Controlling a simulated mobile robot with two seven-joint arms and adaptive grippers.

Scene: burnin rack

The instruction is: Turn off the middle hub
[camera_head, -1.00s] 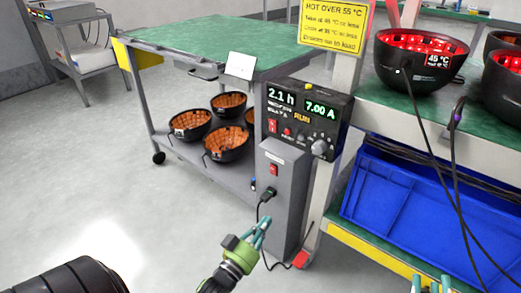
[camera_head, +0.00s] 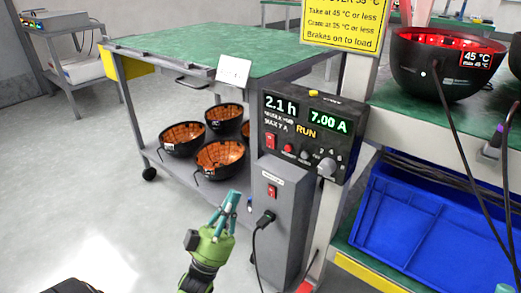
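A grey hub box (camera_head: 283,225) stands upright below the control panel, on the rack post. A red switch (camera_head: 272,191) sits on its upper front, and a black plug (camera_head: 265,219) with a cable is in its socket below. The label on its top is too small to read. No other hub shows. My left gripper (camera_head: 233,196), green with teal fingers, is left of the hub at about plug height, apart from it in the picture. Its fingertips come together and hold nothing. Only a sliver of my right gripper (camera_head: 505,288) shows at the bottom right edge.
Right are a red-lit bowl (camera_head: 440,70), hanging cables and a blue crate (camera_head: 420,225). The floor at left is clear.

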